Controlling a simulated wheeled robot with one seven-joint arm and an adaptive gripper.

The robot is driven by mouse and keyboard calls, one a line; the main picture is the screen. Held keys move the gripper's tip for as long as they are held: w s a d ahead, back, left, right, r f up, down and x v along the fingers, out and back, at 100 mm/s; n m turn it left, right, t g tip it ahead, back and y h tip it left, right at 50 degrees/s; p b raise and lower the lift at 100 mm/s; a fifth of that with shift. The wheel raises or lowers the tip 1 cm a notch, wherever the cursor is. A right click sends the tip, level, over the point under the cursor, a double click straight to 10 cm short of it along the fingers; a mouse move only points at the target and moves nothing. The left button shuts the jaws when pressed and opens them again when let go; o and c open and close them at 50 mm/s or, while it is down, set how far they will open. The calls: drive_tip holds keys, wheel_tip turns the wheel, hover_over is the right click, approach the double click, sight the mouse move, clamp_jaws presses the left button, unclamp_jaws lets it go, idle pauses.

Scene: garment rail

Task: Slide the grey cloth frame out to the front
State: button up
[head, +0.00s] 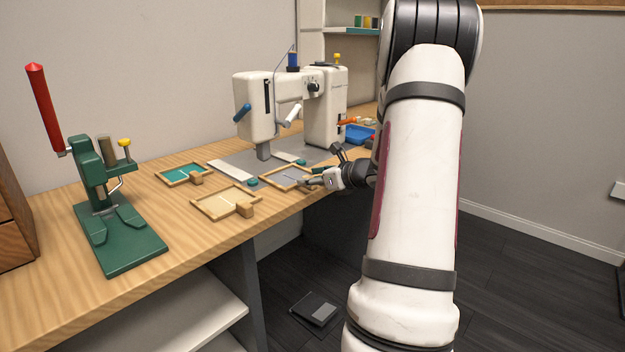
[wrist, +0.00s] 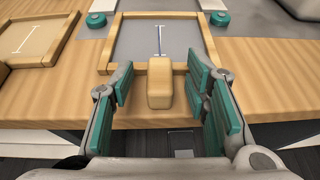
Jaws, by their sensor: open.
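The grey cloth frame (wrist: 133,45) has a light wooden border, grey cloth with a pale and blue mark, and a wooden block handle (wrist: 160,84) on its near side. In the head view the frame (head: 270,180) lies at the sewing machine's front edge, partly hidden by my gripper. My gripper (head: 312,182) is open. In the wrist view its teal-padded fingers (wrist: 162,92) stand on both sides of the block handle, with gaps left and right. The handle sits between them, apart from both pads.
A cream cloth frame (head: 227,202) and a green cloth frame (head: 183,173) lie to the left. The white sewing machine (head: 330,105) stands behind. A green press (head: 120,240) stands at far left. Teal knobs (wrist: 96,19) flank the grey frame. The table's front edge is close.

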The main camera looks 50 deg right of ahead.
drive_tip(key=v, duration=1.2)
drive_tip(key=shift+f, duration=0.15)
